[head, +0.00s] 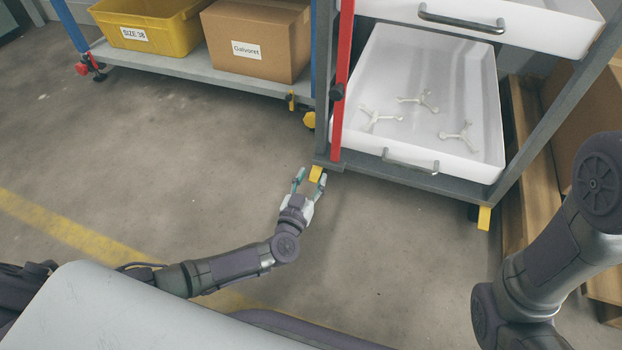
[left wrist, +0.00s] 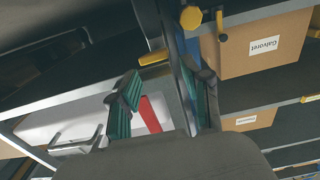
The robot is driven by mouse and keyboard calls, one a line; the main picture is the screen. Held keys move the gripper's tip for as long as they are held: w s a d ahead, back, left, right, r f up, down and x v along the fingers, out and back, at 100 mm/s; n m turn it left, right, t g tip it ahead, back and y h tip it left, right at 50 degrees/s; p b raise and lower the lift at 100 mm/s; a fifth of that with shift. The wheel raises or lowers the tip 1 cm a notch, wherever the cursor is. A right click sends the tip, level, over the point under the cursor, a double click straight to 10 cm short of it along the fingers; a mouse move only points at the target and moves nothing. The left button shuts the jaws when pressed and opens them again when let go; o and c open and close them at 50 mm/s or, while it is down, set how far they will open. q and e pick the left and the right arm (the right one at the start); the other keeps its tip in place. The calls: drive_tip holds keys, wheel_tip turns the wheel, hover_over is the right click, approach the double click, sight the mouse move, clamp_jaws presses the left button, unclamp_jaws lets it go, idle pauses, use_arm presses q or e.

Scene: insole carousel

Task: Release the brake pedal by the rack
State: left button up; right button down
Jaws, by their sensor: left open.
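The rack (head: 420,178) stands at the upper right in the head view, with a grey frame, a red strip up its left post and white trays. A yellow brake pedal (head: 316,173) juts from the foot of its left post. A second yellow pedal (head: 484,217) is at its right corner. My left gripper (head: 311,177) is open at the left pedal, which shows by its fingertips; contact cannot be told. The left wrist view shows the green-padded fingers (left wrist: 165,98) apart, with a yellow piece (left wrist: 154,57) beyond them. My right arm shows, but its gripper does not.
A lower tray (head: 480,110) holds three pale three-armed parts. Left of the rack, a shelf (head: 190,70) carries a yellow bin (head: 165,38) and a cardboard box (head: 285,62). A wooden pallet (head: 530,150) stands at the right. The floor left of my gripper is clear.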

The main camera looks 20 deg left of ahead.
use_arm(q)
drive_tip(key=shift+s, duration=0.15)
drive_tip(key=s, duration=1.1)
drive_tip(key=shift+s+a, duration=0.2)
drive_tip(key=shift+s, duration=0.2)
